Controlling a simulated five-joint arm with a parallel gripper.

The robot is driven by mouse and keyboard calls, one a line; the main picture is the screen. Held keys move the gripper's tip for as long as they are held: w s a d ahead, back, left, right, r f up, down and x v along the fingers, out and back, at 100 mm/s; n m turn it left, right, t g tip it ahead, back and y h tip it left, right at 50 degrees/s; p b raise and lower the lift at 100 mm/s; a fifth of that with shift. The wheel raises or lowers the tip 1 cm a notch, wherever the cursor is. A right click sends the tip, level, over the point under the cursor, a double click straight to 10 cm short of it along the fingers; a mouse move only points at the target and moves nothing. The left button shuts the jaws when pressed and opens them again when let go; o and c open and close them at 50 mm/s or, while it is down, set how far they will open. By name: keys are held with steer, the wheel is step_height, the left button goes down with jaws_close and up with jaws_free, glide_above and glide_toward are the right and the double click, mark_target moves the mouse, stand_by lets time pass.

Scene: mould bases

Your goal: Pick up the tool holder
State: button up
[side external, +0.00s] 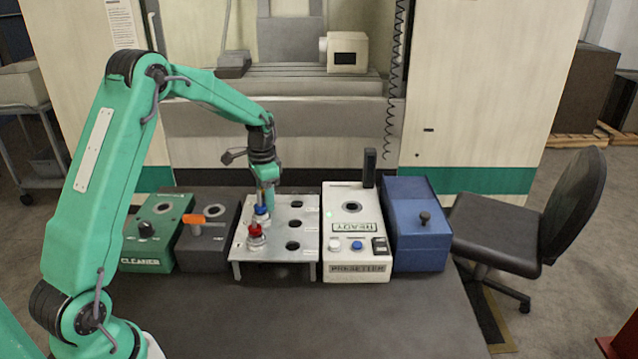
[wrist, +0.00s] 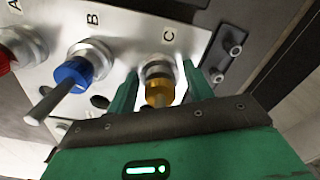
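A gold-collared tool holder (wrist: 160,92) sits in the rack position marked C in the wrist view. My gripper (wrist: 160,75) has its green fingers on either side of this holder, with a visible gap to each side, so it looks open around it. In the side view my gripper (side external: 266,192) is low over the back of the silver rack (side external: 305,255), largely hiding the gold holder. A blue-collared holder (wrist: 74,72) stands at B and also shows in the side view (side external: 261,213). A red-collared holder (side external: 255,229) stands at the front, at A.
The rack's right column has several empty holes. A green cleaner box (side external: 160,245) and a dark box with an orange handle (side external: 205,250) stand left of it. The white presetter (side external: 352,215) and a blue box (side external: 415,225) stand right. The table front is clear.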

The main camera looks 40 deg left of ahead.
steer(key=c, duration=1)
steer(key=shift+r, duration=0.2)
steer(key=shift+r, duration=4.9)
